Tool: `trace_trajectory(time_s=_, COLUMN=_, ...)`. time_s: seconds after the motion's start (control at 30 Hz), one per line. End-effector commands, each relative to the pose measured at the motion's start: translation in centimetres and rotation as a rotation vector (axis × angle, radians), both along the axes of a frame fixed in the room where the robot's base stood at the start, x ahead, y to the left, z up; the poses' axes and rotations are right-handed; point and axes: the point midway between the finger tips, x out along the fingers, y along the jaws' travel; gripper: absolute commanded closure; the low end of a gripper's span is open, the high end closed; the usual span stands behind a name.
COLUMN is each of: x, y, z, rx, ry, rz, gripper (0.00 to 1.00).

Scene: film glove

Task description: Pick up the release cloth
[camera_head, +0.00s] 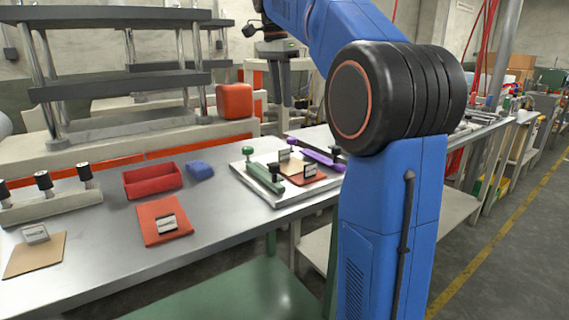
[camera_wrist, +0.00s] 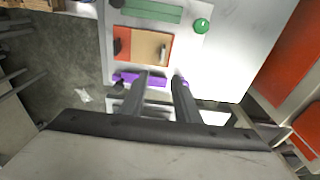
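A tan sheet (camera_head: 35,255) with a small grey labelled block on it lies at the left front of the steel table. An orange-red sheet (camera_head: 163,222) with a similar block lies right of it. I cannot tell which sheet is the release cloth. My gripper (camera_head: 284,105) hangs above and behind the plate, fingers down. In the wrist view the fingers (camera_wrist: 160,79) are apart and empty.
The white plate (camera_head: 250,181) carries a green bar (camera_head: 264,176) and a purple bar (camera_head: 322,160). A red tray (camera_head: 152,180) and a blue item (camera_head: 200,169) stand left of it. An orange block (camera_head: 235,100) sits behind. The table front is mostly bare.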

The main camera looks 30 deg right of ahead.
Motion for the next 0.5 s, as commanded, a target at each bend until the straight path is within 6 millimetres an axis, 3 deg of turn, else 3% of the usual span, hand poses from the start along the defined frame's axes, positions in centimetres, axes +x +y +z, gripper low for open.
trace_trajectory(time_s=0.17, x=0.1, y=-0.3, z=-1.3, rx=0.001, ry=0.004, rz=-0.013, gripper=0.71)
trace_trajectory(time_s=0.5, x=0.1, y=-0.9, z=-7.2, rx=0.001, ry=0.004, rz=-0.011, gripper=0.71)
